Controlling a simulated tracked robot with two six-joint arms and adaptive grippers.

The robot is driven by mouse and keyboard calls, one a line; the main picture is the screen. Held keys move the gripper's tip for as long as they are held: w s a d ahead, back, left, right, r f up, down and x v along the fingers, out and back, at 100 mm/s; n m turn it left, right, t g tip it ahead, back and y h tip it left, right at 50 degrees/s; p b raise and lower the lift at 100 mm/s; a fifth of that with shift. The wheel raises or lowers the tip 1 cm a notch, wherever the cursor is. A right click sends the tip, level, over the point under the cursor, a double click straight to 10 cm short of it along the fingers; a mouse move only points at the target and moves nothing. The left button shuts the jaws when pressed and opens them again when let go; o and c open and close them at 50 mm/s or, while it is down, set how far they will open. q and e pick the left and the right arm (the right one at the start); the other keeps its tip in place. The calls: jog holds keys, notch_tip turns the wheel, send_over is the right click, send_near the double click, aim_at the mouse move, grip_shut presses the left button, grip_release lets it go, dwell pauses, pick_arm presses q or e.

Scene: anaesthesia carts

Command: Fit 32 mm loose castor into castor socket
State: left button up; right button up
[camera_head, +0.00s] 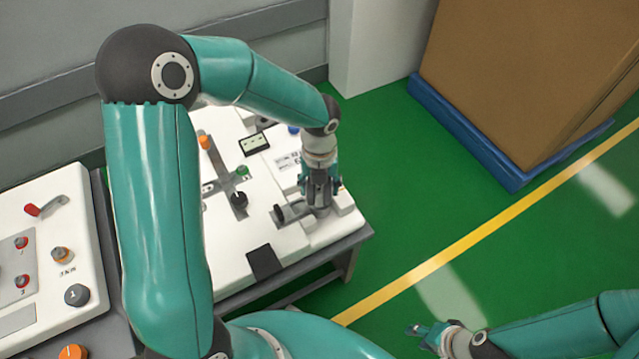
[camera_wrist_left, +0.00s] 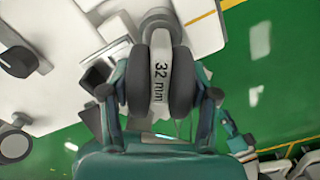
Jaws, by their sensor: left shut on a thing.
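A castor (camera_wrist_left: 161,70) with two dark wheels and a pale body marked "32 mm" fills the middle of the left wrist view. My left gripper (camera_head: 320,188) is shut on it, one finger against each wheel. In the head view the gripper points down over the right end of the white panel (camera_head: 279,238), and the castor is mostly hidden by the fingers. I cannot make out the castor socket, or whether the castor touches the panel. My right gripper (camera_head: 430,332) is low over the green floor, away from the panel; its jaw opening is unclear.
A dark cylindrical part (camera_head: 293,212) lies beside the left gripper. Another white panel (camera_head: 40,255) with knobs is at left. A large brown box (camera_head: 520,80) stands behind right.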

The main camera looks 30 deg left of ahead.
pick_arm(q)
jog(key=o, duration=1.2)
notch_tip(320, 180, up, 12)
jog(key=shift+f, duration=0.1)
dwell(0.4)
